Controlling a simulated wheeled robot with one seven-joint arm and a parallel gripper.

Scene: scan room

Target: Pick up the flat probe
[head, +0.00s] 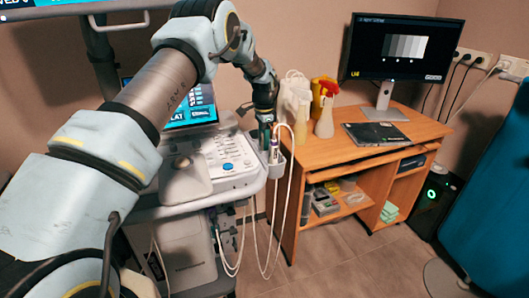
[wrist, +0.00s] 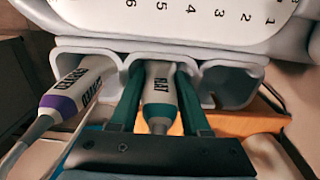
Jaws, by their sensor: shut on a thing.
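The flat probe (wrist: 161,90) is white with a green band and the word FLAT on it. It sits in the middle slot of the probe holder (wrist: 213,62) on the ultrasound machine's edge. My gripper (wrist: 160,78) has one green finger on each side of it and is shut on it. In the head view my gripper (head: 266,118) is at the holder on the machine's right side. There the flat probe cannot be told apart for sure. A second white probe (wrist: 78,84) with a purple band rests in the left slot.
The right slot of the holder looks empty. The console (head: 222,158) lies close to the left of my gripper. A wooden desk (head: 345,150) with spray bottles (head: 324,122) and a monitor (head: 402,48) stands to the right. Cables (head: 262,245) hang below the holder.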

